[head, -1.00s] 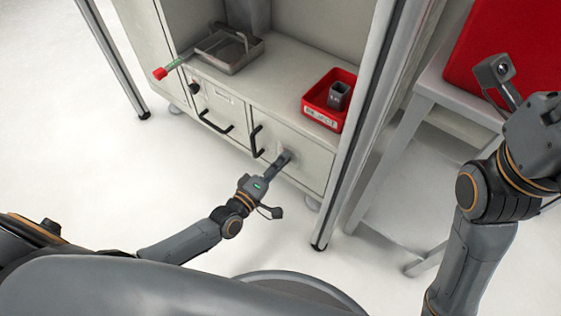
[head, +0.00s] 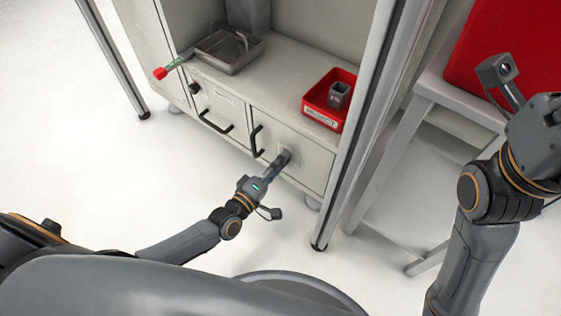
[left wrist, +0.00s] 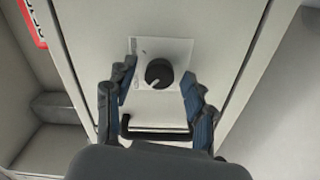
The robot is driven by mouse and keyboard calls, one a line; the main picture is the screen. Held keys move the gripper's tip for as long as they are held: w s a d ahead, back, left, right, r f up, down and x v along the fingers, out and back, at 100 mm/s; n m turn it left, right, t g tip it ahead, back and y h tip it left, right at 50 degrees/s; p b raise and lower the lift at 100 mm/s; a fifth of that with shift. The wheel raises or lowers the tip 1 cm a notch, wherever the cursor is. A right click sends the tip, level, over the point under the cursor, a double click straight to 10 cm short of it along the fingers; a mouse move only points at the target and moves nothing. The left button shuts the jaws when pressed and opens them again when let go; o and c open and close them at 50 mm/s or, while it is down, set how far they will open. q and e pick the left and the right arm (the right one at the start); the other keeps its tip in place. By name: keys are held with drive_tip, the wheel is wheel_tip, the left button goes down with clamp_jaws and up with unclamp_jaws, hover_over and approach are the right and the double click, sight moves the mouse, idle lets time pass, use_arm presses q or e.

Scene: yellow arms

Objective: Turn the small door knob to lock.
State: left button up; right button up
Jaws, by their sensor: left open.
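The small black door knob (left wrist: 159,73) shows in the left wrist view, on a pale label plate on the cabinet door (left wrist: 100,35). A white mark on the knob points to the lower left. My left gripper (left wrist: 158,85) is open, with its two fingers to either side of the knob and no visible contact. In the head view my left gripper (head: 281,160) is in front of the right-hand door and hides the knob. My right arm is at the right; its gripper (head: 555,115) is cut off by the picture's edge, and its fingers do not show.
A black door handle (head: 257,141) is left of my left gripper; a drawer handle (head: 215,122) is farther left. A red bin (head: 318,108) and a metal tray (head: 222,66) rest on the cabinet top. An upright post (head: 352,150) stands right of the door.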

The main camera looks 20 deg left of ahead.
use_arm(q)
drive_tip(key=v, duration=1.1)
drive_tip(key=shift+s, duration=0.3)
drive_tip(key=shift+a+r, duration=0.1)
